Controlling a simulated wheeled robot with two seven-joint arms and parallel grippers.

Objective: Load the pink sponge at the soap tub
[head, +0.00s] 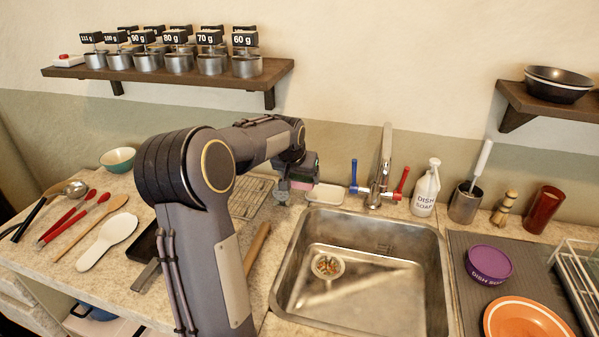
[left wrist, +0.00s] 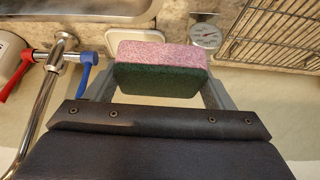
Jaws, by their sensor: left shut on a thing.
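The sponge (left wrist: 160,56) is pink on one side and dark green on the other. In the left wrist view it sits between the two grey fingers of my left gripper (left wrist: 158,88), which is shut on it. In the head view my left gripper (head: 297,178) is at the back left of the sink, by the white soap dish (head: 327,194); only a little of the sponge shows there. The purple soap tub (head: 489,265), lettered "DISH SOAP", stands on the dark mat right of the sink, well apart from the gripper. My right gripper is not in view.
The tap (head: 384,165), with blue and red handles, rises behind the sink (head: 440,290). A soap bottle (head: 426,188), metal cup (head: 464,204), brush (head: 504,208) and red tumbler (head: 542,209) line the back right. An orange plate (head: 527,322) lies in front of the tub.

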